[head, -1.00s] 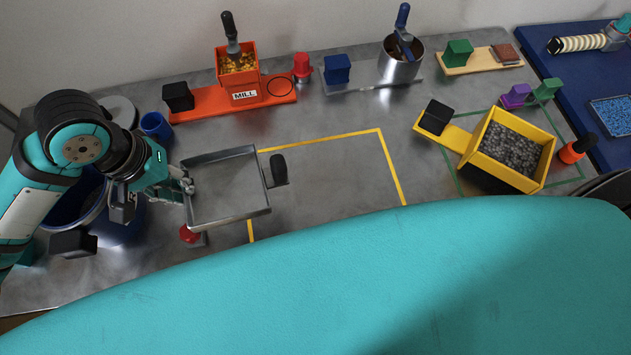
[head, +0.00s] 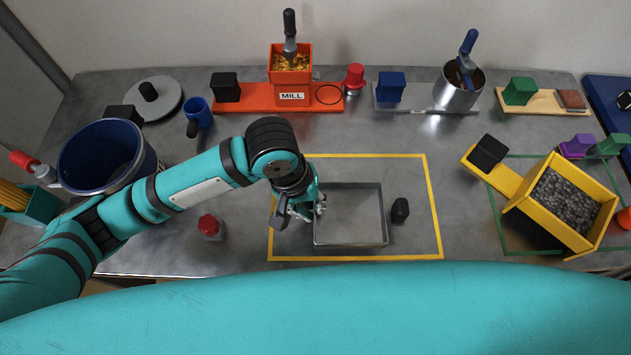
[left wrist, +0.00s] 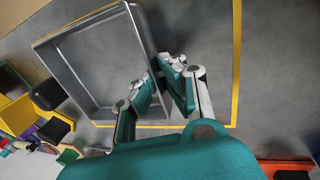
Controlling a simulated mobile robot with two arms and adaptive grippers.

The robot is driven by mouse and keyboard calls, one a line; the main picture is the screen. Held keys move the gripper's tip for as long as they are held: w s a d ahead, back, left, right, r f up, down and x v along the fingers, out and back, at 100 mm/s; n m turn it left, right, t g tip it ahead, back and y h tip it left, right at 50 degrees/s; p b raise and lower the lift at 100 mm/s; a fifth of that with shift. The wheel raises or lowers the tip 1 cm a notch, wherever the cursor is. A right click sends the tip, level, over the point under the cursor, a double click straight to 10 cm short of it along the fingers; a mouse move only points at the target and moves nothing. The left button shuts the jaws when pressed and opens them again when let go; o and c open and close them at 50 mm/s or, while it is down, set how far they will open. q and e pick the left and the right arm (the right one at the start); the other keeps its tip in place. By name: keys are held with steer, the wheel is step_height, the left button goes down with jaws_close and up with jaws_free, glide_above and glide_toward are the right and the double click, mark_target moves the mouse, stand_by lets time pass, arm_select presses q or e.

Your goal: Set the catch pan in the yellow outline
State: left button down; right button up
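The catch pan (head: 350,243) is a grey, shallow, square metal tray with a black handle (head: 400,210) on its right side. In the head view it appears within the yellow outline (head: 433,205), roughly square to it; I cannot tell whether its base touches the table. My left gripper (head: 308,207) is at the pan's left wall. In the left wrist view the fingers (left wrist: 160,85) straddle the wall of the pan (left wrist: 85,30), one inside and one outside, and look closed on it. My right gripper is not in view.
A red-topped object (head: 210,227) stands left of the outline. A blue bucket (head: 105,160) is farther left. The orange mill (head: 290,75) stands behind. A yellow bin of dark pellets (head: 597,225) is at right. Bare table surrounds the pan inside the outline.

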arm_select(q)
steer(key=w, duration=0.7)
steer(key=shift+d+f, duration=0.2)
steer(key=shift+f, duration=0.15)
steer(key=shift+a+p+x, duration=0.2)
steer(key=shift+p+x, duration=0.05)
steer(key=shift+x, duration=0.55)
steer(key=shift+a+p+x, duration=0.2)
steer(key=shift+x, duration=0.65)
steer(key=shift+f, duration=0.15)
steer(key=c, duration=1.5)
jaws_free()
steer(key=v, duration=1.2)
